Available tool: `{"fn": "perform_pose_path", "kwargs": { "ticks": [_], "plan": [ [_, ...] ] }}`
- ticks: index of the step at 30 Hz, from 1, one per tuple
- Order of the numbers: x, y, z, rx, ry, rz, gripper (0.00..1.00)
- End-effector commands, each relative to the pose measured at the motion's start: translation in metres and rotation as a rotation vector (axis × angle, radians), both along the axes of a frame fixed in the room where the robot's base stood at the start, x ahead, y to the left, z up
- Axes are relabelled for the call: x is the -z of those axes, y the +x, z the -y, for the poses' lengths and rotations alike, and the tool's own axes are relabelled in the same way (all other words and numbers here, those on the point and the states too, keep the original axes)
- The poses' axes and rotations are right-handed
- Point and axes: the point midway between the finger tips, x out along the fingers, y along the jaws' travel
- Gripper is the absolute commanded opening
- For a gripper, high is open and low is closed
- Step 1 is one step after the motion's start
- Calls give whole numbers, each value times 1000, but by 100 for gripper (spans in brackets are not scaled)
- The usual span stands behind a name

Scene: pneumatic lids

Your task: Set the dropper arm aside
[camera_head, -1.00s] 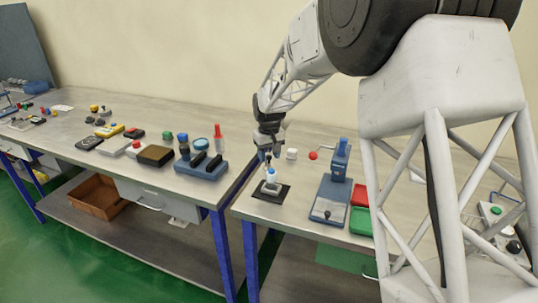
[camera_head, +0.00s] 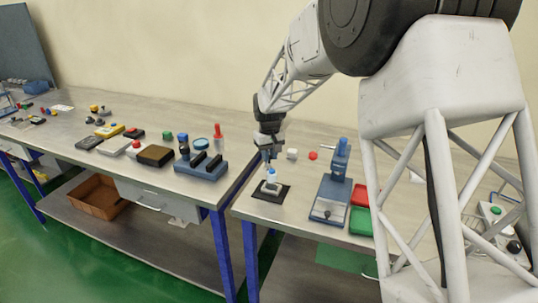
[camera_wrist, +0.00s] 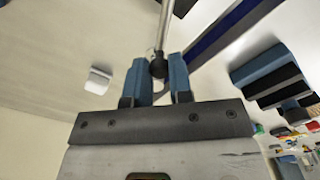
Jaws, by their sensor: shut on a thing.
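My gripper (camera_head: 268,156) is above the near left part of the right-hand bench, over a small blue-capped bottle on a black mat (camera_head: 271,193). In the wrist view its two blue fingers (camera_wrist: 158,80) are shut on the dark round end of a thin metal rod, apparently the dropper arm (camera_wrist: 165,28). The rod runs away from the fingers to the top edge of the picture. Its far end is out of that view. The rod cannot be made out clearly at the gripper in the head view. The blue-capped bottle (camera_head: 271,175) stands just below the fingers.
A blue stand (camera_head: 330,195) is right of the mat, with red (camera_head: 366,194) and green (camera_head: 361,222) trays beside it. A white piece (camera_head: 292,154) and a red knob (camera_head: 313,156) lie behind. A gap separates the left bench, with its blue holder (camera_head: 202,168).

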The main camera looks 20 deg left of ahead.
Motion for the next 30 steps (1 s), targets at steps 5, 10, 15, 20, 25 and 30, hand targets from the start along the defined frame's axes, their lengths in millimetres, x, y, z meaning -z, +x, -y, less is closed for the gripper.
{"fn": "perform_pose_path", "kwargs": {
  "ticks": [5, 10, 15, 20, 25, 30],
  "plan": [
    [-1, 1, 2, -46, 1, 1, 0],
    [-1, 4, 6, -134, 0, 0, 0],
    [-1, 8, 12, -261, 1, 1, 0],
    [-1, 14, 17, -406, 1, 1, 0],
    [0, 22, 23, -568, 0, 1, 0],
    [-1, 29, 26, -723, 1, 2, 0]
  ]
}}
